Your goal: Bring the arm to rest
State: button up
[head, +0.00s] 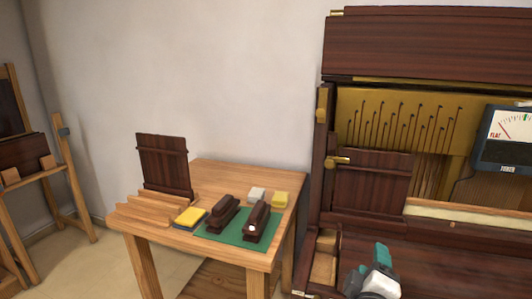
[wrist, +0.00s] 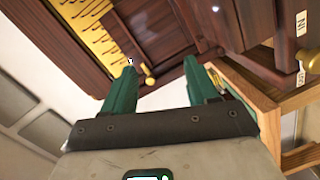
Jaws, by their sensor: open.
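My gripper (head: 378,268) shows at the bottom of the head view, in front of the piano's lower wooden front. In the wrist view my gripper (wrist: 158,82) has two green fingers spread well apart, with nothing between them. The piano (head: 430,42) is dark wood with its upper front open. A brass knob (head: 338,160) sits at the upper left of a dark panel (head: 372,182) on the piano. The knob also shows beyond the fingers in the wrist view (wrist: 148,78). I cannot tell the distance from the fingertips to the piano.
A wooden table (head: 170,238) stands left of the piano, bearing a green mat (head: 238,230), dark blocks, yellow and white pieces and an upright dark panel (head: 164,165). A tuner gauge (head: 506,138) is at the right. An easel (head: 62,165) stands far left.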

jog(key=s+d+f+m+g+y, duration=0.1)
jog(key=s+d+f+m+g, duration=0.25)
jog(key=s+f, duration=0.45)
jog(key=s+d+f+m+g+y, duration=0.2)
jog(key=s+f+g, duration=0.2)
jog(key=s+f, duration=0.45)
jog(key=s+d+f+m+g+y, duration=0.1)
jog(key=s+d+f+m+g, duration=0.25)
jog(key=s+f, duration=0.45)
jog(key=s+a+f+m+g+y, duration=0.1)
jog(key=s+g, duration=0.1)
jog(key=s, duration=0.4)
jog(key=s+a+f+g+y, duration=0.1)
jog(key=s+a+f+g, duration=0.1)
jog(key=s, duration=0.4)
notch_tip(320, 180, up, 13)
jog(key=p, duration=1.3)
jog(key=shift+w+d+r+t+p, duration=0.2)
jog(key=shift+w+t+p, duration=0.1)
jog(key=shift+w+p, duration=0.1)
